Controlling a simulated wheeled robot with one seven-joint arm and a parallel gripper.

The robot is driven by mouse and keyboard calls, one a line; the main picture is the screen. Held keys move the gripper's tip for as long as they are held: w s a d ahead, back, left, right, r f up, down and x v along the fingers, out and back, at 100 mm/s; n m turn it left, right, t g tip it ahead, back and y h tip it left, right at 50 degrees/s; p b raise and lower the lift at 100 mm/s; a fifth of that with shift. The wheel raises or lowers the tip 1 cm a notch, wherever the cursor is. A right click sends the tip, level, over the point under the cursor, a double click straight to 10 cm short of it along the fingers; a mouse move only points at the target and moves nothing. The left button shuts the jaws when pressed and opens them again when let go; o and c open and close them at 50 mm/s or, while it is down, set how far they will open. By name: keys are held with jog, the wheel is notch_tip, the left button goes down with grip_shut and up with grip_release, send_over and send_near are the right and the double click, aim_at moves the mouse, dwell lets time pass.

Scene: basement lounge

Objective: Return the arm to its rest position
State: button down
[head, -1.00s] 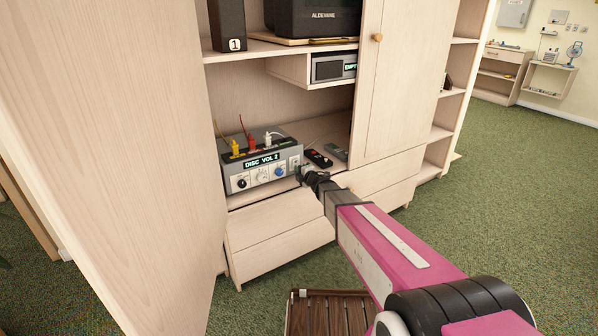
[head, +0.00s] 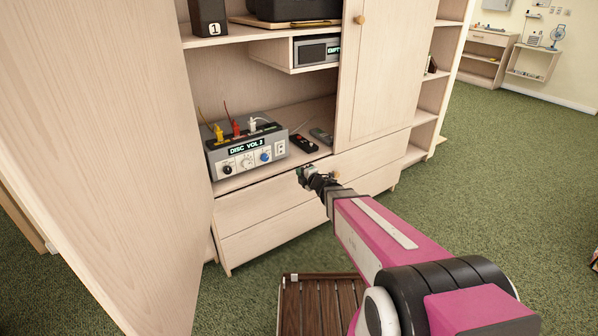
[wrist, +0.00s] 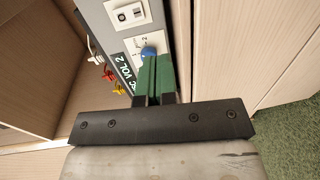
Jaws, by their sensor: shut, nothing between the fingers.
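My gripper (head: 301,178) is at the end of my pink arm, in front of the cabinet's lower drawers and just right of the grey disc box. In the wrist view its green fingers (wrist: 156,76) are together with nothing between them. The grey box (head: 248,152) reads "DISC VOL 2" and has knobs, one of them blue, and yellow, red and white plugs on top. It also shows in the wrist view (wrist: 118,48), behind the fingertips. The fingertips overlap the blue knob (wrist: 148,52) there; whether they touch it cannot be told from that view, but the head view shows them apart.
The wooden cabinet (head: 290,215) has a tall open door (head: 110,150) at left. A brown slatted wooden piece (head: 318,305) is on the floor below my arm. Green carpet (head: 500,190) is free at right.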

jog(key=shift+d, duration=0.1)
jog(key=s+d+f+m+g+h, duration=0.1)
jog(key=s+d+m+g+h, duration=0.15)
jog(key=d+m+h, duration=0.45)
jog(key=s+d+f+m+g+h, duration=0.15)
jog(key=s+d+m+h, duration=0.25)
jog(key=d+m, duration=0.5)
jog(key=s+d+m+g+y, duration=0.1)
jog(key=s+m+g, duration=0.7)
jog(key=s, duration=0.9)
jog(key=shift+s+d+f+m+g+y, duration=0.15)
jog(key=shift+d+f+m+g+y, duration=0.2)
jog(key=shift+g, duration=0.55)
jog(key=c, duration=1.8)
grip_release()
jog(key=shift+a+r, duration=0.1)
jog(key=shift+a, duration=0.05)
